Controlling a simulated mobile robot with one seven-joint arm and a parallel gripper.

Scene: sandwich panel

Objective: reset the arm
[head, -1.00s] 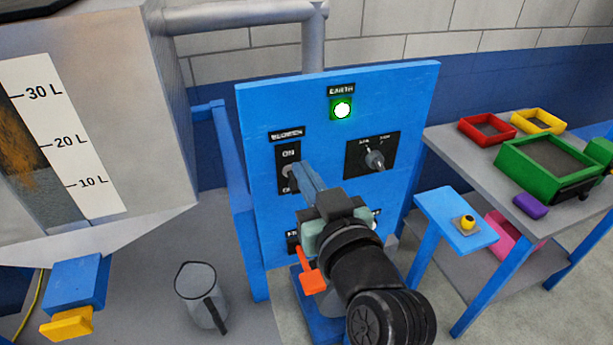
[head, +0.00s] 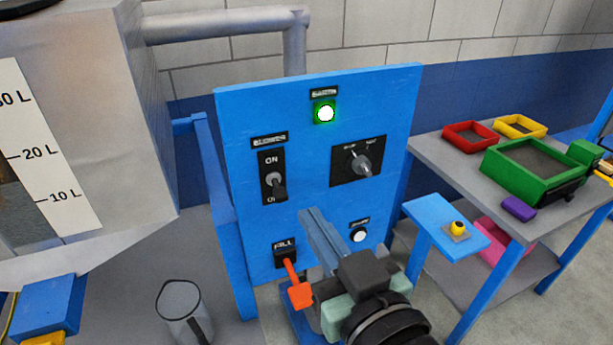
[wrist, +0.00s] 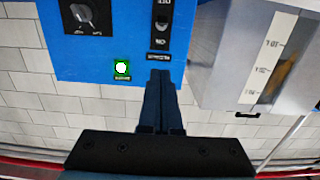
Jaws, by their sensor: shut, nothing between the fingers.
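My gripper (head: 310,216) is shut and empty in front of the lower middle of the blue panel (head: 240,130). In the wrist view its closed fingers (wrist: 160,80) point at the panel near the toggle switch. On the panel, the black ON toggle switch (head: 274,181) has its lever pointing down. The rotary knob (head: 361,166) is at the right, and the lit green lamp (head: 326,113) is at the top. The orange-red FILL lever (head: 299,294) hangs down at the lower left, beside my gripper. A white round light or button (head: 359,236) is at the lower right.
A metal jug (head: 183,312) stands at the lower left, below the hopper with its litre scale (head: 40,150). A small blue stand (head: 440,215) with a yellow button is right of the panel. The grey table (head: 450,165) behind it holds red, yellow and green trays.

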